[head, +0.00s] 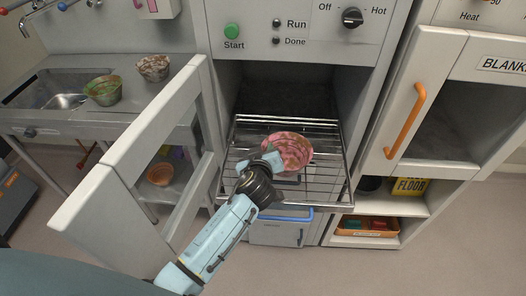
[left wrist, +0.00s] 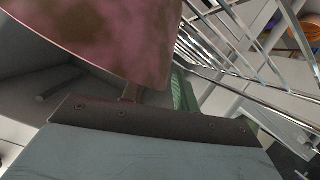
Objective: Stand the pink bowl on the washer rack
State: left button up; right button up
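The pink bowl (head: 293,151), mottled pink and red, is over the wire washer rack (head: 325,180), its open side toward the head camera. My left gripper (head: 267,160) reaches up to the bowl's near left side and appears shut on its wall. In the left wrist view the bowl (left wrist: 115,35) fills the upper left and its lower edge runs down between the fingers (left wrist: 158,92), hiding part of them. I cannot tell whether the bowl touches the rack wires. The rack also shows in the left wrist view (left wrist: 235,40). My right gripper is out of view.
The rack is pulled out of the washer's dark chamber (head: 285,98). An open white door (head: 130,165) stands to the left. A sink counter (head: 140,105) holds a green bowl (head: 103,90) and a brownish bowl (head: 153,68). A cabinet with an orange handle (head: 405,120) is at right.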

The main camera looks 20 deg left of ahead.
pick_arm(q)
jog(key=shift+s, duration=0.1)
jog(key=v, duration=1.2)
jog(key=shift+r, duration=0.1)
dwell(0.8)
